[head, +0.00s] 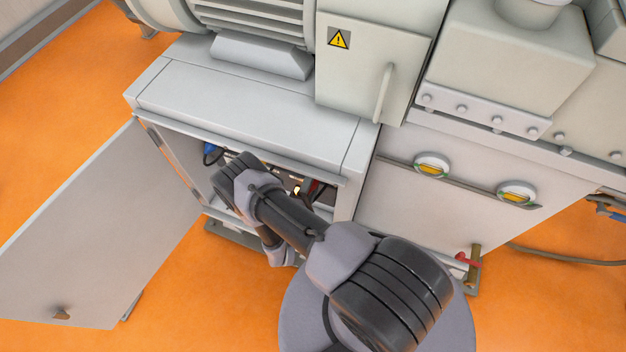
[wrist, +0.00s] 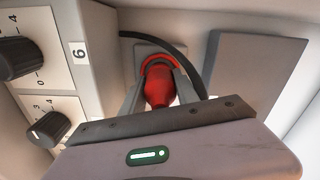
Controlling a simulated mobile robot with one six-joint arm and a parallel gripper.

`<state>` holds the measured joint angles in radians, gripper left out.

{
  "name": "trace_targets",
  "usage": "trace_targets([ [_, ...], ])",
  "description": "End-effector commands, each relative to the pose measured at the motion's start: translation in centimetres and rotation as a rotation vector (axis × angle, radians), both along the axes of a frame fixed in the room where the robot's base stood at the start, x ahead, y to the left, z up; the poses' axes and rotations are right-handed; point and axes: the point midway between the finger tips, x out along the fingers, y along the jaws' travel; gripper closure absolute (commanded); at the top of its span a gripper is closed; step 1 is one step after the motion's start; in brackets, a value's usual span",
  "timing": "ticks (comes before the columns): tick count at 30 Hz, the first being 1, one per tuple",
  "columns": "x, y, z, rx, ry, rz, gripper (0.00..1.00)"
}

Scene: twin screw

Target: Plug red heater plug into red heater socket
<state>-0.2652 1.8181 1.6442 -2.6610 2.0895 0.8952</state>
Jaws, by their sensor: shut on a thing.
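In the wrist view the red heater plug (wrist: 158,90) is between the two fingers of my gripper (wrist: 159,80), which is shut on it. The red heater socket (wrist: 160,60) shows as a red ring on a grey plate directly behind the plug. The plug is lined up with the ring and overlaps it; I cannot tell whether it is fully seated. In the head view my arm reaches into the open cabinet (head: 250,124), and it hides the gripper, plug and socket.
A black cable (wrist: 190,62) curves past the socket's right side. A panel with black knobs (wrist: 38,128) stands close on the left, and a grey plate (wrist: 250,75) on the right. The cabinet door (head: 95,235) hangs open at the left. A blue connector (head: 209,150) shows inside the cabinet.

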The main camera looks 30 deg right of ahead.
Motion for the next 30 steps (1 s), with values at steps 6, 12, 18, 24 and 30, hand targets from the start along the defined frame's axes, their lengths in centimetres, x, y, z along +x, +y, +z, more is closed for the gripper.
trace_targets([
  [6,0.01,0.01,0.01,0.0,0.0,0.0,0.99],
  [12,0.01,0.01,-0.01,0.0,0.0,0.0,0.99],
  [18,0.14,-0.15,-0.01,0.001,-0.001,0.0,0.99],
  [24,0.38,-0.48,-0.01,0.0,-0.001,-0.002,0.99],
  [30,0.66,-0.75,-0.02,0.001,-0.001,0.0,0.99],
])
